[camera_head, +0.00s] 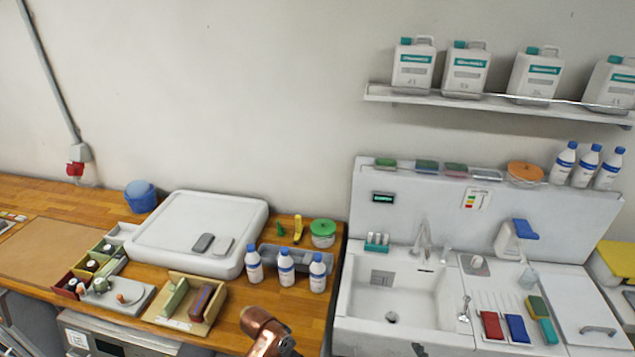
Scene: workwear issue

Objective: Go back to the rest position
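Neither of my grippers can be made out in the head view, so their state and anything in them are hidden. The task names no object. The wooden worktop (40,237) fills the left side, and a white sink unit (350,325) stands to its right.
A large white tray-like lid (180,225), three blue-capped bottles (286,268) and an open box with brushes (167,318) are on the worktop. Red and blue pads (516,328) lie on the drainer. A wall shelf (500,100) holds several canisters. Bare wood shows at the worktop's front right.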

